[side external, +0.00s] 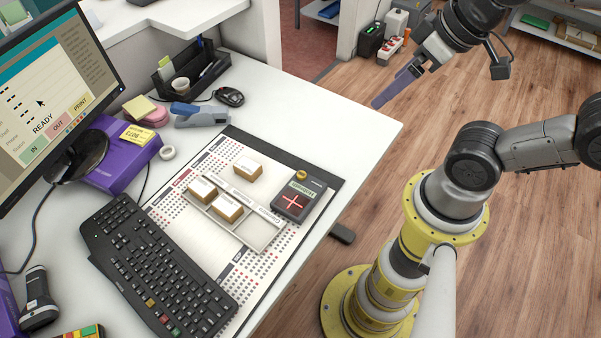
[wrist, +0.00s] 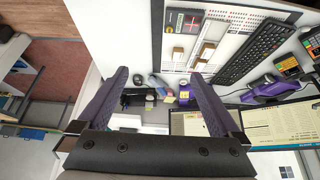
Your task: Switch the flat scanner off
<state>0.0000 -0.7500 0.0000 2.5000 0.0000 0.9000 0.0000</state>
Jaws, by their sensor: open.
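The flat scanner (side external: 297,200) is a dark box lying at the right end of the white mat on the counter. A red cross glows in its window, and a round brassy knob (side external: 301,175) sits at its far end. A pale label lies between knob and window. The scanner also shows at the top of the wrist view (wrist: 183,22).
A tray (side external: 253,236) beside the scanner holds two small boxes (side external: 227,207); another box (side external: 248,169) lies behind it. A keyboard (side external: 160,265), monitor (side external: 45,85), stapler (side external: 202,117) and mouse (side external: 230,96) stand to the left. The counter's far right corner (side external: 360,125) is clear.

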